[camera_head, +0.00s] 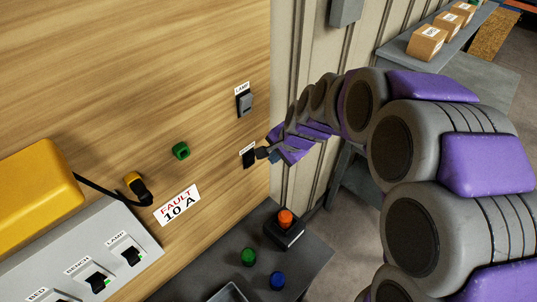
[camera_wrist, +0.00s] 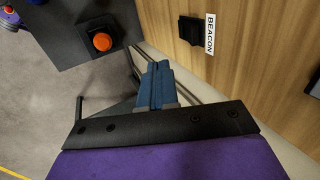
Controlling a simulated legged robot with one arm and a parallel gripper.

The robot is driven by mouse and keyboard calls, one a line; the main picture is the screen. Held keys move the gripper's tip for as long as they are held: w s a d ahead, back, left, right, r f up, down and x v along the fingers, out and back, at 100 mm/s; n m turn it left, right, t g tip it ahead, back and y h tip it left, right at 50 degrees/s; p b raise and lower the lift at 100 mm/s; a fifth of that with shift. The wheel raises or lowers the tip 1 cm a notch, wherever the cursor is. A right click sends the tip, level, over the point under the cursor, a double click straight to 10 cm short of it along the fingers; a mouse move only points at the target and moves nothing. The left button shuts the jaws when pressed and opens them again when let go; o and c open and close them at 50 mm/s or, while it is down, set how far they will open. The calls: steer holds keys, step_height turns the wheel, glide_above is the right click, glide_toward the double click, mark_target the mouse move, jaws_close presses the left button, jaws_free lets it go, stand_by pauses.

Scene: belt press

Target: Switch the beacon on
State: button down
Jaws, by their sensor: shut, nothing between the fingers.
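The beacon switch (camera_wrist: 192,30) is a black rocker switch on the wooden panel, next to a white BEACON label (camera_wrist: 210,34) in the wrist view. In the head view the switch (camera_head: 249,159) sits at the panel's right edge, close to my gripper (camera_head: 273,157). My gripper's blue fingers (camera_wrist: 158,86) are shut with nothing between them. They are apart from the switch, to its lower left in the wrist view. An orange dome on a black base (camera_head: 285,220) stands on the dark table; it shows in the wrist view (camera_wrist: 102,42). I cannot tell if it is lit.
A grey LAMP switch (camera_head: 244,103) is above the beacon switch. A green knob (camera_head: 181,151), a FAULT 10 A sign (camera_head: 177,205) and a grey breaker box (camera_head: 60,262) are to the left. Green (camera_head: 248,256) and blue (camera_head: 277,281) pieces sit on the dark table.

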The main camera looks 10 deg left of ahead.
mark_target(252, 161)
steer(key=w+a+f+p, duration=0.1)
steer(key=w+a+f, duration=0.3)
steer(key=a+f, duration=0.2)
steer(key=shift+w+f, duration=0.4)
steer(key=shift+f, duration=0.15)
steer(key=shift+p, duration=0.4)
steer(key=shift+w+a+r+g+h+p, duration=0.35)
steer(key=shift+w+r+h+p, duration=0.1)
steer(key=shift+p, duration=0.8)
steer(key=shift+a+f, duration=0.1)
steer(key=shift+f, duration=0.1)
steer(key=shift+s, duration=0.1)
